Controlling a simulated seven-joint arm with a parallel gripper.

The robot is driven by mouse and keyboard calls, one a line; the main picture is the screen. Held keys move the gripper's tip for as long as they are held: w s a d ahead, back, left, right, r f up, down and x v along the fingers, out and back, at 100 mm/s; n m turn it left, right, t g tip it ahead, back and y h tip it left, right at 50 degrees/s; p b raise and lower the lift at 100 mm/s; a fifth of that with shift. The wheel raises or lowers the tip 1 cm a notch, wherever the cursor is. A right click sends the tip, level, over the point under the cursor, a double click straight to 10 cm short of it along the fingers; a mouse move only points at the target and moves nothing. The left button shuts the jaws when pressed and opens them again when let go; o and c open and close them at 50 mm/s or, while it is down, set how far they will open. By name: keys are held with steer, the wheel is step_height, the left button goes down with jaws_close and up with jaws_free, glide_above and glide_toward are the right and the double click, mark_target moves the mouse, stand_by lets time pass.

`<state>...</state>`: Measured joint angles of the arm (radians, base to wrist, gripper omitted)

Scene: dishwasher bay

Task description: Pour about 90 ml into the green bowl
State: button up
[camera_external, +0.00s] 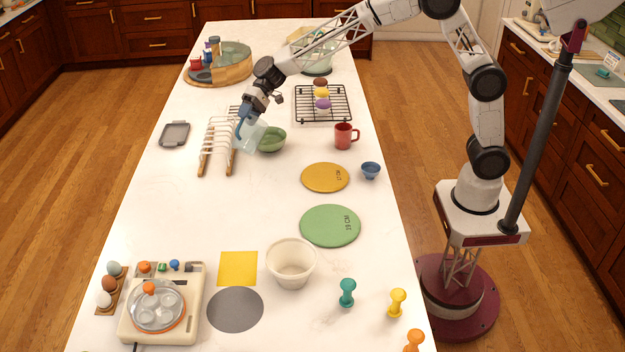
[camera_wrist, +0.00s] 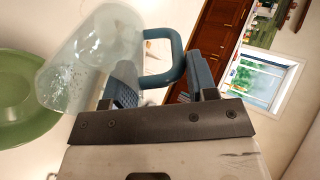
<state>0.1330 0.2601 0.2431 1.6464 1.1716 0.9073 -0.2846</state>
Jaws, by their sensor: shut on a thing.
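A clear jug (camera_external: 248,138) with a blue handle is held by my gripper (camera_external: 246,116), which is shut on the handle. The jug looks tilted beside the green bowl (camera_external: 273,140), which stands on the white counter and is partly hidden by the jug. In the wrist view the jug (camera_wrist: 95,60) lies left of the fingers, with small droplets or bubbles in its wall. The bowl (camera_wrist: 25,120) shows behind it at the left edge. I cannot make out a stream, the liquid level in the jug, or the bowl's contents.
A red mug (camera_external: 344,136) and a black cooling rack (camera_external: 323,104) are to the right. Yellow (camera_external: 325,178) and green (camera_external: 330,226) discs lie in front. The counter in front of the dish rack is clear.

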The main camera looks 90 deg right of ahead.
steer(key=shift+w+a+f+h, duration=0.2)
steer(key=shift+a+f+h, duration=0.15)
steer(key=shift+f, duration=0.3)
steer(key=shift+w+a+f+g+h, duration=0.1)
steer(key=shift+f+g+h, duration=0.15)
steer(key=shift+g, duration=0.05)
steer(key=shift+f, duration=0.15)
steer(key=shift+w+a+r+g+h, duration=0.45)
steer(key=shift+a+r+g+h, duration=0.05)
steer(key=shift+a+r+h, duration=0.25)
steer(key=shift+w+a+r+g+h, duration=0.25)
steer(key=shift+w+a+r+h, duration=0.2)
steer(key=shift+r, duration=0.2)
steer(key=shift+w+a+r+g+h, duration=0.2)
steer(key=shift+a+r+g+h, duration=0.1)
steer(key=shift+a+r, duration=0.3)
steer(key=shift+w+a+r+g+h, duration=0.25)
steer(key=shift+w+a+r+h, duration=0.05)
steer(key=shift+w+a+h, duration=0.1)
steer(key=shift+w+a+f+g+h+b, duration=0.1)
steer(key=shift+w+a+f+g+h, duration=0.1)
steer(key=shift+w+a+g+h, duration=0.35)
steer(key=shift+w+a+f+g+h+b, duration=0.15)
steer(key=shift+w+a+g+h, duration=0.15)
steer(key=shift+a+h, duration=0.45)
steer(key=shift+w+a+f+g+h+b, duration=0.1)
steer(key=shift+w+a+f+g+h, duration=0.1)
steer(key=shift+w+a+g+h, duration=0.35)
